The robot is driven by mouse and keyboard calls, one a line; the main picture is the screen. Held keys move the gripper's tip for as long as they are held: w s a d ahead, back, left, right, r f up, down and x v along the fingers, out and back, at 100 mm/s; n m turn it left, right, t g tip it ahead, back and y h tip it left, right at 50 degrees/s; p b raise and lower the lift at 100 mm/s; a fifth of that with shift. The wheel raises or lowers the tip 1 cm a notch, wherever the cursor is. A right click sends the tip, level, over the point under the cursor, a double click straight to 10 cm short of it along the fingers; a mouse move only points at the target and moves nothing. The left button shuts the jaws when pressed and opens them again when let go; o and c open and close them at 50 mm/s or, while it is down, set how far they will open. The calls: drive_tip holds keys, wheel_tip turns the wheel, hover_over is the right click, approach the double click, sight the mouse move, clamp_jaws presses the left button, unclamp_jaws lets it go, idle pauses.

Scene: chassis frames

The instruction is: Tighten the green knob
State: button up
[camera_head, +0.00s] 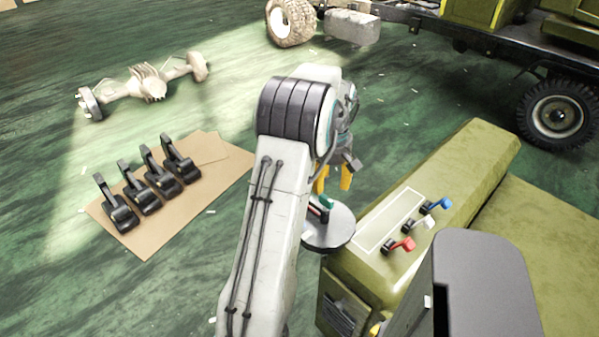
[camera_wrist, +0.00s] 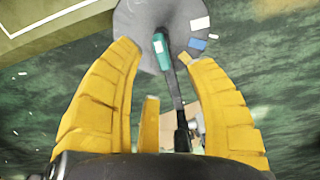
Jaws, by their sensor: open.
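The green knob (camera_head: 327,202) is on a lever above a grey round disc (camera_head: 335,236), just below my gripper (camera_head: 333,180) in the head view. In the wrist view the green knob (camera_wrist: 161,48) tops a dark lever, with the grey disc (camera_wrist: 150,14) behind it. My gripper (camera_wrist: 166,57) is open, its yellow fingers spread on the left and right of the knob and lever. The knob lies between the fingertips, and I see no finger touching it. A shorter yellow finger shows below. My arm hides part of the disc in the head view.
An olive console to the right carries levers with blue (camera_head: 441,204), white (camera_head: 427,223) and red (camera_head: 403,244) knobs. Several black pedals stand on cardboard (camera_head: 150,243) at left. An axle (camera_head: 148,83) lies on the green floor. A vehicle wheel (camera_head: 556,114) is at right.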

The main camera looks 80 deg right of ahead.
sight(328, 197)
drive_tip(key=shift+d, duration=0.25)
drive_tip(key=shift+f, duration=3.55)
drive_tip(key=shift+o, duration=0.3)
clamp_jaws()
